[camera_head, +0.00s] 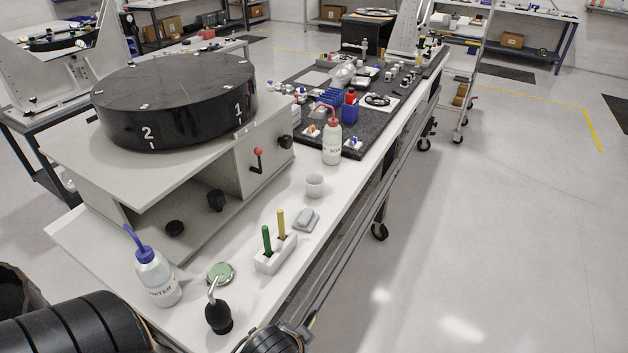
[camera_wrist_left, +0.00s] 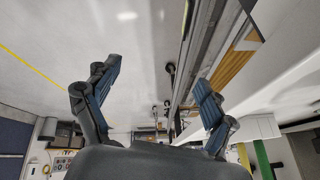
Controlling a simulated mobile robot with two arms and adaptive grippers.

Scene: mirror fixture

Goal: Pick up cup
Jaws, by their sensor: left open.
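A small white cup (camera_head: 315,186) stands upright on the white bench top, right of the grey fixture and in front of the squeeze bottle with the red cap. I cannot make the cup out in the left wrist view. My left gripper (camera_wrist_left: 158,75) is open, its two dark fingers wide apart with nothing between them. It is beside the bench's long edge, over the floor side. In the head view only part of my left arm shows at the bottom edge, and its fingers cannot be made out there. My right gripper is not in view.
Near the cup are a grey block (camera_head: 306,219), a white holder (camera_head: 275,255) with green and yellow sticks, a red-capped bottle (camera_head: 332,142) and the fixture with a black disc (camera_head: 175,95). A water bottle (camera_head: 156,278) stands nearer.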

